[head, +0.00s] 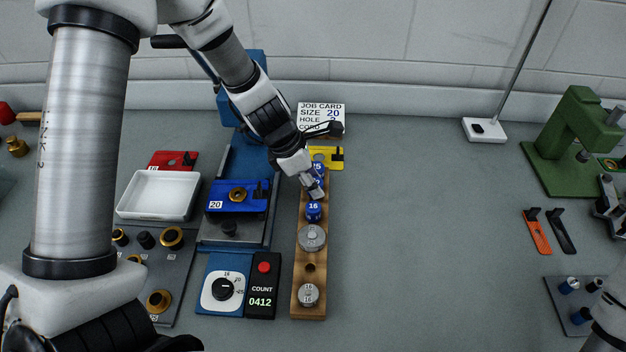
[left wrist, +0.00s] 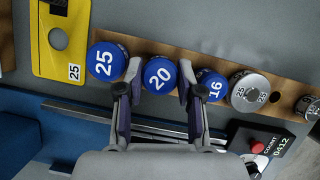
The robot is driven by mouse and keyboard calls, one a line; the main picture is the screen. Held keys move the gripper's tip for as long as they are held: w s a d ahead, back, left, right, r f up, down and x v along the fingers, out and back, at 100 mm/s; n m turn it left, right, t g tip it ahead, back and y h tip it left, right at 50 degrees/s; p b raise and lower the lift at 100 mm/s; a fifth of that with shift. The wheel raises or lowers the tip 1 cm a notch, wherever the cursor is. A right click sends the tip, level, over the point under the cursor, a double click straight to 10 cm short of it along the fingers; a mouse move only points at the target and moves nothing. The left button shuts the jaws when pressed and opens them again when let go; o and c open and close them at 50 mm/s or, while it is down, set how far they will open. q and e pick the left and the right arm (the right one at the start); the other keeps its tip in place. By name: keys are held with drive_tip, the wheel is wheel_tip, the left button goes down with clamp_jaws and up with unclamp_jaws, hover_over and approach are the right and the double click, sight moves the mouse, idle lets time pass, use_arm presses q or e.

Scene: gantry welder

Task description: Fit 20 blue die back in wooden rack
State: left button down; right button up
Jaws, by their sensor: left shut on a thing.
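The wooden rack (head: 318,273) stands on the bench with a row of dies. It also shows in the left wrist view (left wrist: 290,88). My left gripper (head: 315,188) is shut on the 20 blue die (left wrist: 160,76), at the rack between the 25 blue die (left wrist: 106,61) and the 16 blue die (head: 313,212). The 20 blue die lines up with its neighbours; I cannot tell whether it is fully seated, as the fingers hide its base. Grey dies (head: 312,238) sit nearer in the rack, with one empty hole (head: 310,267) between them. My right gripper is not in view.
The blue press (head: 233,226) with a 20 blue plate (head: 238,197) stands left of the rack, with a count box (head: 263,285) near it. A yellow 25 plate (left wrist: 60,38) lies at the rack's far end.

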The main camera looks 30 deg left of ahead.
use_arm(q)
drive_tip(key=shift+f+b, duration=0.4)
drive_tip(key=shift+f, duration=0.1)
drive_tip(key=c, duration=0.7)
unclamp_jaws()
drive_tip(key=shift+o, duration=0.2)
drive_tip(key=shift+r, duration=0.1)
drive_tip(key=v, duration=1.2)
